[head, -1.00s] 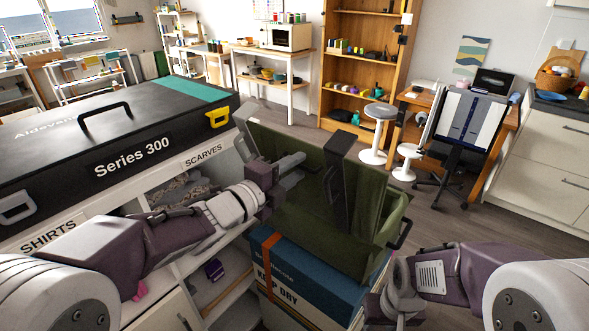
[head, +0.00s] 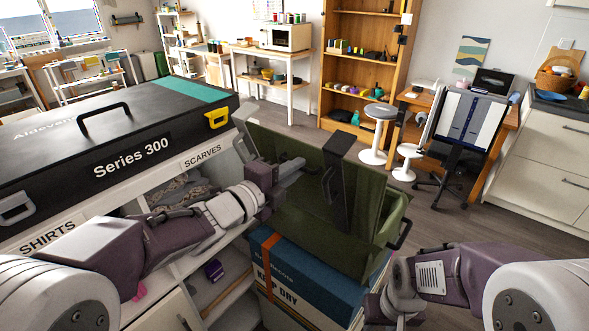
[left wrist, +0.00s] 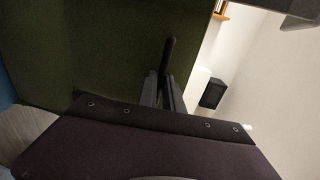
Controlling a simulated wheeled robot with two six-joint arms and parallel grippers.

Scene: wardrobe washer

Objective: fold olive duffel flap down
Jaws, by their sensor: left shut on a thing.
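The olive duffel (head: 372,215) stands on a blue box. Its olive flap (head: 300,205) is raised as a broad panel, with a black handle (head: 338,185) standing out from its face. My left gripper (head: 298,168) reaches in from the left in front of the flap, beside the handle. In the left wrist view its fingers (left wrist: 164,88) are closed around a thin dark bar that looks like part of the handle, against the olive cloth. The exact contact is partly hidden in the head view. My right arm is at lower right; its fingers do not show.
The blue "KEEP DRY" box (head: 310,275) is under the duffel. A white shelf unit with labelled bins and a black "Series 300" case (head: 110,135) on it stands at left.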

